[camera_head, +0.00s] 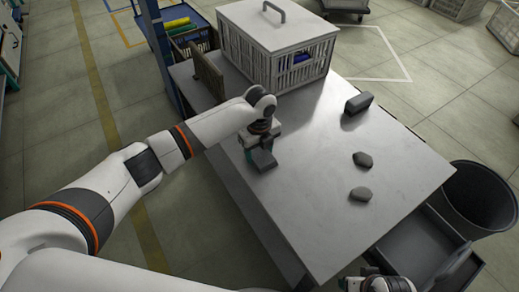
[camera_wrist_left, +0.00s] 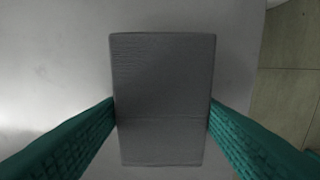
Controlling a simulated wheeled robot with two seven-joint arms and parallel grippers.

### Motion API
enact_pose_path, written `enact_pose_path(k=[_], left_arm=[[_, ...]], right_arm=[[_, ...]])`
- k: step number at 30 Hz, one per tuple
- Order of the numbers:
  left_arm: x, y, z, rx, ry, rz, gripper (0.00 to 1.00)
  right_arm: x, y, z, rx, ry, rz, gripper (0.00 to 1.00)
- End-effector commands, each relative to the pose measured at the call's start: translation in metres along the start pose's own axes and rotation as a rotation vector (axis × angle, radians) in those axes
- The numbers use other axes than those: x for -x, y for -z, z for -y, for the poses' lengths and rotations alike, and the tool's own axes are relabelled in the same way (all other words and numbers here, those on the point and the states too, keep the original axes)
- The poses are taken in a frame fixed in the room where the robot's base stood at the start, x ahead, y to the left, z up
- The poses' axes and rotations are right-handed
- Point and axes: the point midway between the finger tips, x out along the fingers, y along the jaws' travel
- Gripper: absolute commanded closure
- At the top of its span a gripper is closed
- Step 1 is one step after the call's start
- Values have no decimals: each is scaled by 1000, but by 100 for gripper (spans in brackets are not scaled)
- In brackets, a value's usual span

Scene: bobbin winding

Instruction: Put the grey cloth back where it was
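The grey cloth (camera_wrist_left: 162,100) looks like a folded rectangular block in the left wrist view. The teal fingers of my left gripper (camera_wrist_left: 162,112) meet its two long sides, one on each side. In the head view my left gripper (camera_head: 262,142) is low over the left part of the grey table (camera_head: 310,190), near its left edge. The cloth (camera_head: 264,160) shows just under it; whether it touches the table top is hard to tell. My right gripper (camera_head: 385,284) is only partly in view at the bottom edge, and its fingertips cannot be made out.
A white lidded crate (camera_head: 268,30) stands at the table's back, with a brown board (camera_head: 208,76) to its left. A dark grey block (camera_head: 358,103) and two flat grey pieces (camera_head: 362,159) (camera_head: 360,193) lie on the right. A black bin (camera_head: 482,195) stands beyond the right edge.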

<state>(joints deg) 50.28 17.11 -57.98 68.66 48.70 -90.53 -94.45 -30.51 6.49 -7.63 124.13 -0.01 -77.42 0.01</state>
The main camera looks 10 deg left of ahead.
Motion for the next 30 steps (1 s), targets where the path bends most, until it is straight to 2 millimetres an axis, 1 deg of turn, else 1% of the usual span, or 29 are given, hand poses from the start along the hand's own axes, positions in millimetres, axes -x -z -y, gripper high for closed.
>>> enact_pose_path(k=[1,3,11,14,15,17,20,24,30], left_arm=[[0,0,0,0,0,0,33],[0,0,0,0,0,0,21],[0,0,0,0,0,0,21],[5,0,0,-1,-1,-1,21],[9,0,0,-1,-2,-1,21],[16,0,-1,-1,-2,-1,21],[33,0,0,-1,-3,-1,21],[64,1,-1,-1,-4,-2,21],[102,0,-1,0,-2,-1,21]], right_arm=[[0,0,0,0,0,0,31],[0,0,0,0,0,0,31],[0,0,0,0,0,0,31],[1,-1,0,-1,0,2,31],[1,-1,0,0,0,4,31],[-9,2,-1,2,-2,-7,31],[-24,7,-2,3,-4,-18,31],[-47,16,-3,5,-6,-32,31],[-75,29,-4,8,-8,-46,31]])
